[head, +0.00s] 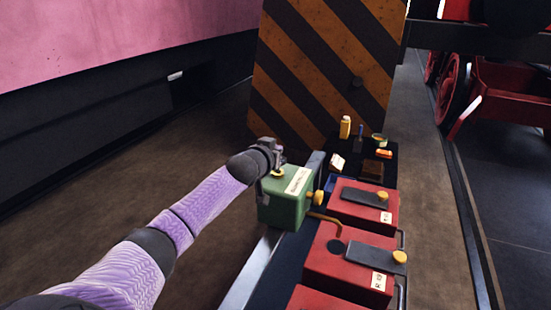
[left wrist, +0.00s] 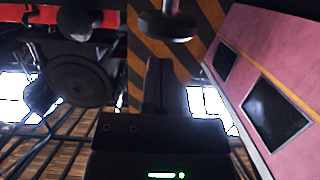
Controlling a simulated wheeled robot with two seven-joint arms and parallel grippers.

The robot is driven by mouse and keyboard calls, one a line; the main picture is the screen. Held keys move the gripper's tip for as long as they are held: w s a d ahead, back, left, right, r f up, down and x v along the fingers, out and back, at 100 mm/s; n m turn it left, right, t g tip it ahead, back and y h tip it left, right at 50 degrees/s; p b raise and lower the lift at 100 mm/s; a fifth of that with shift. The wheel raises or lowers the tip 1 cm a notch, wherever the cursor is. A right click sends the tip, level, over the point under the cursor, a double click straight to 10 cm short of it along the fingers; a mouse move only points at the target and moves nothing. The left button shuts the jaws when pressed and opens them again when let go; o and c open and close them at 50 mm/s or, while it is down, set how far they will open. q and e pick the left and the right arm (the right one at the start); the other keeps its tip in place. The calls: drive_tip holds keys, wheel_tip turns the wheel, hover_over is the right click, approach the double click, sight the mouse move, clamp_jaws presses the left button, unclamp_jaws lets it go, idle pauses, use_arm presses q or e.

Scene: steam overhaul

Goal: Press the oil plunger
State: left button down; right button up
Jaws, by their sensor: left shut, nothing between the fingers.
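The green oil box (head: 285,205) with a white label stands left of the red boxes. A yellow round part (head: 277,173) shows on its top. My left gripper (head: 274,151) points over the top of the box, close to this part, and is shut and empty. In the left wrist view, which seems upside down, a dark round disc on a rod (left wrist: 165,26), likely the plunger, shows just past the shut fingers (left wrist: 160,66). I cannot tell whether they touch. My right gripper is not in view.
Red boxes with grey levers and yellow knobs (head: 349,265) stand on the right. A dark tray (head: 352,172) with small bottles and tins lies behind. A striped board (head: 325,65) rises at the back. Brown floor (head: 130,180) is free on the left.

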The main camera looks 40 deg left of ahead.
use_arm(q)
drive_tip(key=shift+f, duration=0.75)
